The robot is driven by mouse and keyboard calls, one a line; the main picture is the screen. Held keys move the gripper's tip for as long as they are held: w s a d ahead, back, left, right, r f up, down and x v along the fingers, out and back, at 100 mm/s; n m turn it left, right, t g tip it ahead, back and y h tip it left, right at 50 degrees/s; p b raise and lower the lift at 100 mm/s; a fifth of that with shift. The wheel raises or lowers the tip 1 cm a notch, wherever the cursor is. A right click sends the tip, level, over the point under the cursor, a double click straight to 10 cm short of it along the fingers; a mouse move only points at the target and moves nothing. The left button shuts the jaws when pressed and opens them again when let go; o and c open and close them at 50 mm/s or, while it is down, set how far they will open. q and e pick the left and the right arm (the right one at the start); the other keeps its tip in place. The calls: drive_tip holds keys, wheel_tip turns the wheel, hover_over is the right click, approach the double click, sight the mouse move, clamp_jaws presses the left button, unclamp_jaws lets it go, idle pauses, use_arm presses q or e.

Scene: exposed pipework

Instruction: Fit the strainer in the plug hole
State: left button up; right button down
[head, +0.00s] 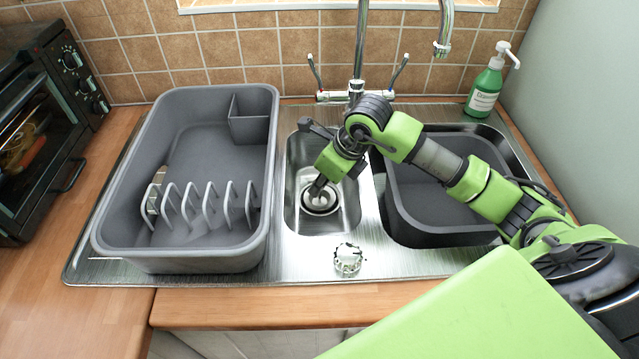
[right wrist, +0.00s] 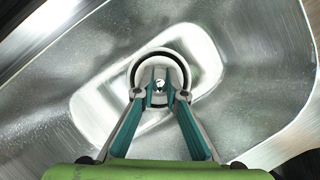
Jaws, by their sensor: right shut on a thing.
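My right gripper (head: 318,188) reaches down into the small middle basin (head: 349,213) of the steel sink. It is shut on the small central knob of the round strainer (right wrist: 160,62). In the right wrist view my right gripper (right wrist: 160,88) has its fingertips together over the strainer's middle. The strainer is at the plug hole (head: 322,214), whose round rim shows around it in the basin floor. The fingers hide part of both, and I cannot tell whether the strainer is fully seated. My left gripper is not in view.
A grey dish rack tub (head: 190,262) stands left of the basin. A dark grey tub (head: 440,232) fills the right basin. The tap (head: 358,60) rises behind. A silvery ring-shaped item (head: 348,260) lies on the front rim. A green soap bottle (head: 486,88) stands back right.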

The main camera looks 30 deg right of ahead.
drive_tip(key=c, duration=2)
unclamp_jaws()
drive_tip(key=v, duration=1.2)
drive_tip(key=shift+f, duration=0.1)
